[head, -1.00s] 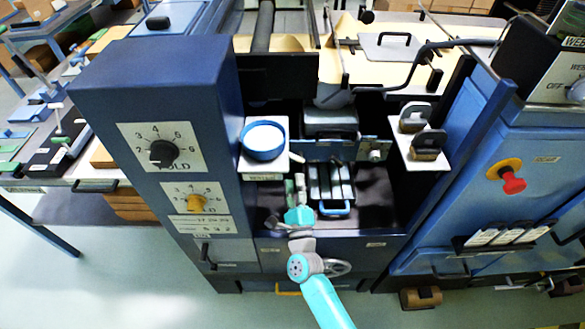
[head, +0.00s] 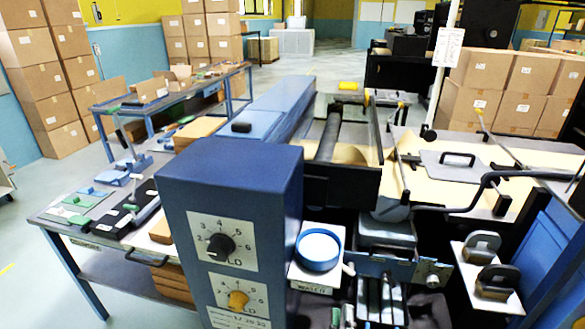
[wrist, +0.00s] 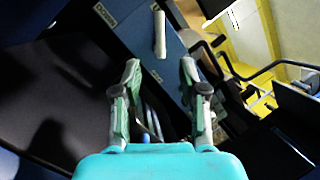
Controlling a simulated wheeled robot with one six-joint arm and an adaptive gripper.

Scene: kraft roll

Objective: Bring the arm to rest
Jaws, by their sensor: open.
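My gripper (wrist: 160,95) shows in the wrist view, its two green-grey fingers spread apart with nothing held between them. Beyond the fingers are a blue panel (wrist: 145,30) and a pale bar-shaped handle (wrist: 159,35), apart from the fingertips. In the head view my gripper is not clearly visible. The blue machine housing there carries a black knob (head: 221,245) and a yellow knob (head: 237,299). A blue round dish (head: 318,250) sits on a white shelf beside the housing.
A white plate with two dark blocks (head: 482,246) stands at the right. A bent black bar (head: 480,200) crosses above the machine. A workbench with tools (head: 85,215) is at the left. Stacked cartons (head: 45,80) stand behind, with open floor (head: 40,290) at lower left.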

